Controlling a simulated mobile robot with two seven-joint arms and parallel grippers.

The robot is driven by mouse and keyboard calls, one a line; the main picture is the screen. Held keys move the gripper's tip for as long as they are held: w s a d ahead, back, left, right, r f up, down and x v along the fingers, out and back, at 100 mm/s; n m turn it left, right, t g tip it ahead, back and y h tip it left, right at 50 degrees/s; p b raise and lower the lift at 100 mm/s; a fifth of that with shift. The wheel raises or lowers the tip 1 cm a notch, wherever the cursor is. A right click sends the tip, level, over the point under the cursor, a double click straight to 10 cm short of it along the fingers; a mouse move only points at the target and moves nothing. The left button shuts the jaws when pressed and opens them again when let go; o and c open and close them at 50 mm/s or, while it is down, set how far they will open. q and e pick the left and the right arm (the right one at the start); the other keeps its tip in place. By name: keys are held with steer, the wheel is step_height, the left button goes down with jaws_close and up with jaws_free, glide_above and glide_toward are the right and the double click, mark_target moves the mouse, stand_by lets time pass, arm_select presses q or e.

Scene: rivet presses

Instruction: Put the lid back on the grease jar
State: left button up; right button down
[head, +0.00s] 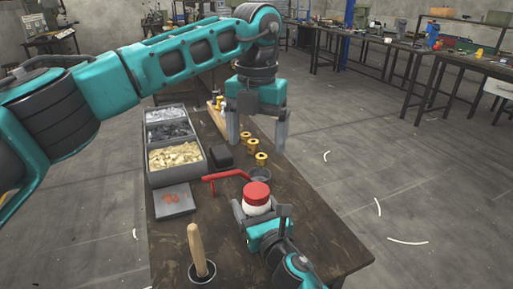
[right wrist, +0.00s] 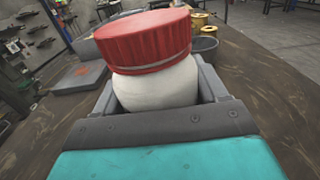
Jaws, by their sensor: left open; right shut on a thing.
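The grease jar (head: 255,210) is round and white, with the ribbed red lid (head: 257,191) on top of it. My right gripper (head: 262,213) is shut on the jar near the table's front right. In the right wrist view the white jar (right wrist: 158,86) sits between the fingers, and the red lid (right wrist: 145,38) covers its top. A thin grey band shows near the lid's lower edge. I cannot tell whether the lid is fully seated. My left gripper (head: 257,143) is open and empty, fingers pointing down, above and behind the jar and apart from it.
A grey round cup (head: 261,175) and a red-handled tool (head: 226,177) are close behind the jar. Several brass cylinders (head: 254,146) stand farther back. Grey bins (head: 151,177) line the left side, with a tray (head: 173,209) in front. A wooden handle (head: 197,250) rises from a dark holder.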

jaws_free()
steer(key=shift+s, duration=0.15)
steer(key=v, duration=1.1)
steer(key=shift+s+d+f, duration=0.15)
steer(key=shift+s, duration=0.05)
steer(key=shift+s+d, duration=0.25)
steer(key=shift+s, duration=0.3)
